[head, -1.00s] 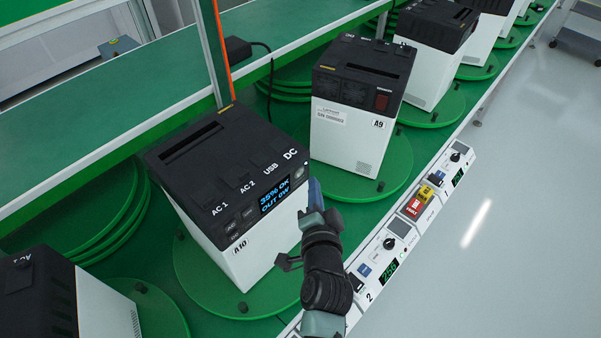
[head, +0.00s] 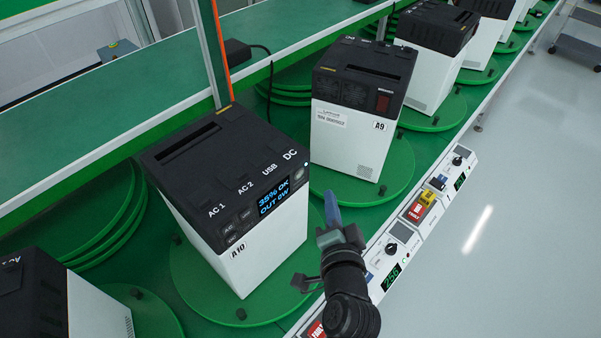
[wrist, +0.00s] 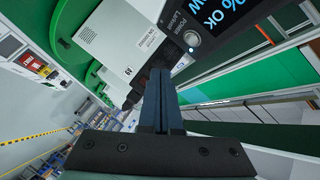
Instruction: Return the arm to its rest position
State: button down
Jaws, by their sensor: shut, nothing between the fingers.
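My gripper (head: 332,208) is beside the right face of the power station labelled A10 (head: 272,245), over the edge of its green turntable. In the wrist view my gripper (wrist: 163,95) shows its two dark fingers together, with nothing between them. The A10 unit's lit display (head: 274,197) reads 35% OK, OUT 0W. The same display (wrist: 222,12) shows at the top of the wrist view, with a round power button (wrist: 192,39) by it. My gripper appears apart from the unit in the head view.
Unit A9 (head: 345,140) stands behind on its own turntable (head: 400,165). A control strip (head: 415,225) with knobs, readouts and red labels runs along the line's right edge. A post (head: 210,50) with an orange cable rises behind A10.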

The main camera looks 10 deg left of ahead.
notch_tip(320, 180, up, 26)
jog(key=w+a+n+t+b, duration=0.2)
jog(key=n+t+b, duration=0.1)
jog(key=n+t, duration=0.25)
jog(key=s+r+n+t, duration=0.1)
jog(key=s+r+t, duration=0.1)
jog(key=s+r, duration=0.3)
jog(key=s+r+n+t+h+b, duration=0.1)
jog(key=s+r, duration=0.3)
jog(key=r, duration=0.6)
jog(key=s+d+r+n+t+h, duration=0.1)
jog(key=s+r+n+t, duration=0.1)
jog(key=s+r, duration=0.3)
notch_tip(320, 180, up, 4)
jog(key=shift+s+f+t, duration=0.25)
jog(key=shift+s+t, duration=0.05)
jog(key=shift+t, duration=0.55)
